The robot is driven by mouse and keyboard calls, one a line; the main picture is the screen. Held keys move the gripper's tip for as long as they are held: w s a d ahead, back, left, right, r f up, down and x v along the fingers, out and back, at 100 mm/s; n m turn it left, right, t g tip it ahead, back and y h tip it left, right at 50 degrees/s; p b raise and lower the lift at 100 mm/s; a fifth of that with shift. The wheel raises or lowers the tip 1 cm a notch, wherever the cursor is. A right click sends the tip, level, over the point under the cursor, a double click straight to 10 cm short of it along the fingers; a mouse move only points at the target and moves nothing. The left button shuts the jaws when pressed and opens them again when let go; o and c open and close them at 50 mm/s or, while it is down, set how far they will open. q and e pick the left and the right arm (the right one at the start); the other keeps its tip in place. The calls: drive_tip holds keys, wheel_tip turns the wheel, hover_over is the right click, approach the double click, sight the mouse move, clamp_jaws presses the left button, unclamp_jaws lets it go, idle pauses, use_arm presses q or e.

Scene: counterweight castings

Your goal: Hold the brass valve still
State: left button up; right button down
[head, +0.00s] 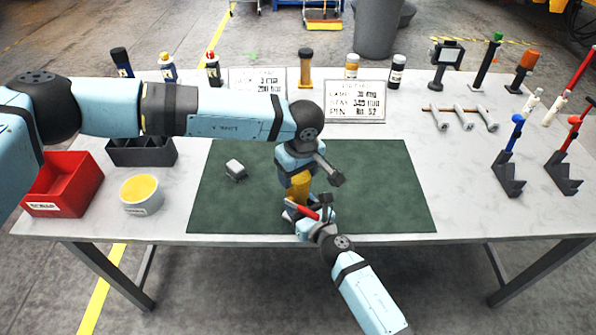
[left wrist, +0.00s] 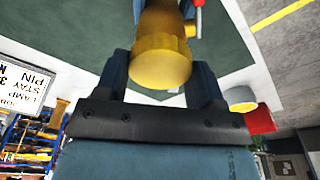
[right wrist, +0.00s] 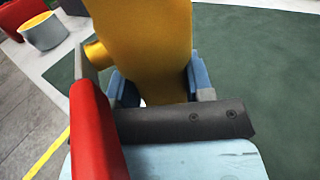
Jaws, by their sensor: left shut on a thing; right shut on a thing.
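The brass valve (head: 299,187) stands over the green mat (head: 385,185), mostly hidden by my two grippers. My left gripper (head: 297,172) reaches it from above and is shut on its upper part; the left wrist view shows the rounded yellow end (left wrist: 160,62) between the fingers. My right gripper (head: 304,211) comes from the front edge and is shut on the valve lower down. In the right wrist view the yellow body (right wrist: 150,45) fills the space between the fingers. A red lever (right wrist: 95,130) shows close beside it. The valve's foot is hidden.
A red bin (head: 66,205), a dark tray (head: 140,157) and a yellow-filled tub (head: 141,209) stand left. Bottles, signs (head: 355,87) and tools line the back and right. The mat's right side is clear.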

use_arm(q)
drive_tip(key=m, duration=0.4)
drive_tip(key=shift+m+h, duration=0.3)
drive_tip(key=shift+m, duration=0.1)
drive_tip(key=m, duration=0.4)
drive_tip(key=shift+a+h, duration=0.1)
drive_tip(key=shift+h, duration=0.2)
drive_tip(key=m, duration=0.4)
drive_tip(key=shift+m, duration=0.3)
drive_tip(key=m, duration=0.4)
drive_tip(key=shift+h, duration=0.4)
drive_tip(key=o, duration=0.9)
drive_tip(key=shift+r, duration=2.25)
drive_tip(key=shift+c, duration=0.5)
